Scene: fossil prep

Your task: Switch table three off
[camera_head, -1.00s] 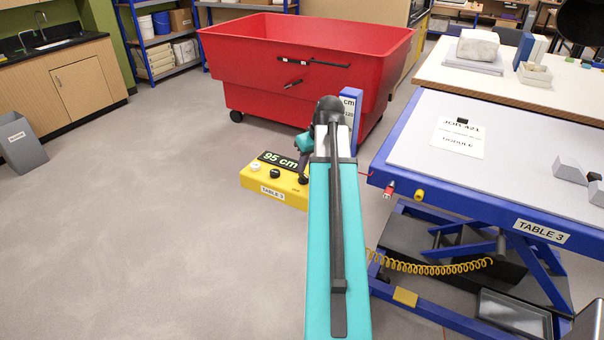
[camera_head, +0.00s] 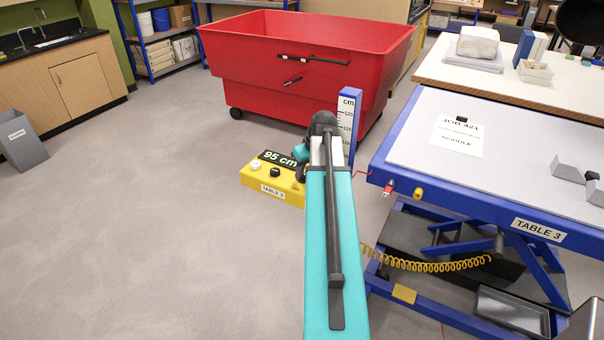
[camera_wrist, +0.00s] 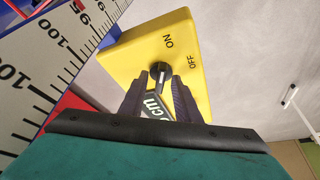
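The yellow TABLE 3 control box (camera_head: 272,190) stands left of the table, with a white knob (camera_head: 255,166), a black knob (camera_head: 274,170) and a 95 cm display (camera_head: 279,160). In the wrist view its face (camera_wrist: 126,55) carries ON and OFF labels beside a black switch knob (camera_wrist: 161,68). The knob's light mark seems to point toward ON. My gripper (camera_wrist: 160,78) has its fingers apart, one on each side of the knob at the tips; I cannot tell whether they touch it. In the head view my arm hides this knob and most of the gripper.
A height scale (camera_head: 347,118) rises close beside the box and fills the wrist view's left side. Blue-framed table 3 (camera_head: 470,205) stands to the right, with a yellow coiled hose (camera_head: 430,265) under it. A red bin (camera_head: 300,85) is behind.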

